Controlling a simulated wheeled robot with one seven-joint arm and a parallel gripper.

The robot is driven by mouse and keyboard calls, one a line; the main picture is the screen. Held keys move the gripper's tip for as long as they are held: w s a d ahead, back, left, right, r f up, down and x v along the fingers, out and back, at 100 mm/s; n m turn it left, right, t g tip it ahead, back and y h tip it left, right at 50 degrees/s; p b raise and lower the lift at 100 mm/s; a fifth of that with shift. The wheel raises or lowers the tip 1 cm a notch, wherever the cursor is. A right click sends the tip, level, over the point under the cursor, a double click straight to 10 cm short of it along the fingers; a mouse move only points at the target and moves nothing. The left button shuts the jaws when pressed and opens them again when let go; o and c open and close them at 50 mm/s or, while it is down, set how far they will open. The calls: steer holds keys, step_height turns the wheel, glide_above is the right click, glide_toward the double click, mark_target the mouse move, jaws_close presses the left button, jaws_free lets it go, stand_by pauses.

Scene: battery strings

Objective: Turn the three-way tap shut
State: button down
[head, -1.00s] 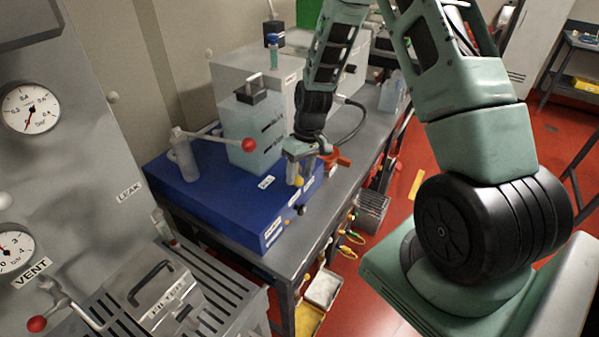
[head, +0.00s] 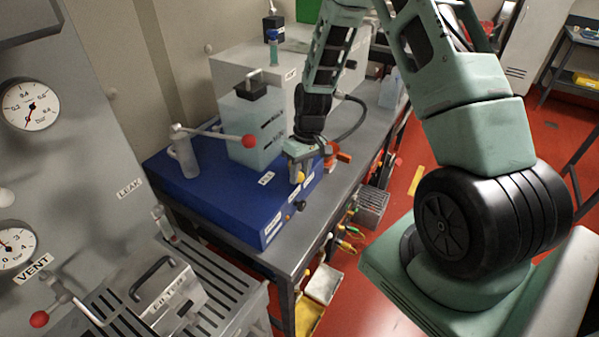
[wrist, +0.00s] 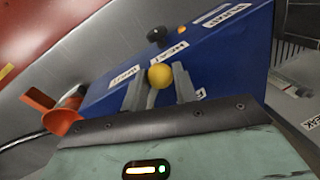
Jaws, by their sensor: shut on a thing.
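The three-way tap's yellow ball handle (head: 300,178) is at the right front of the blue box on the bench. In the wrist view the yellow ball (wrist: 160,76) sits between the two grey fingers of my gripper (wrist: 159,88). In the head view my gripper (head: 296,160) points down over the blue box's right end and is shut on this handle. The tap body and its port marks are mostly hidden behind the fingers.
A black knob (wrist: 157,35) is on the blue box near the tap. An orange part (wrist: 65,115) with a hose is close beside my gripper. A red-ended lever (head: 249,141) and a translucent tank (head: 255,125) stand to the left.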

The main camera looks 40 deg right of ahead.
steer(key=d+n+g+b, duration=0.1)
steer(key=d+n, duration=0.5)
steer(key=n, duration=0.3)
steer(key=shift+n+g+h, duration=0.3)
steer(key=shift+h, duration=0.1)
steer(key=shift+d, duration=0.1)
stand_by(0.3)
steer(key=c, duration=1.1)
jaws_free()
step_height(320, 180, up, 17)
steer(key=w+d+b, duration=0.2)
steer(key=b, duration=0.2)
steer(key=shift+w, duration=0.3)
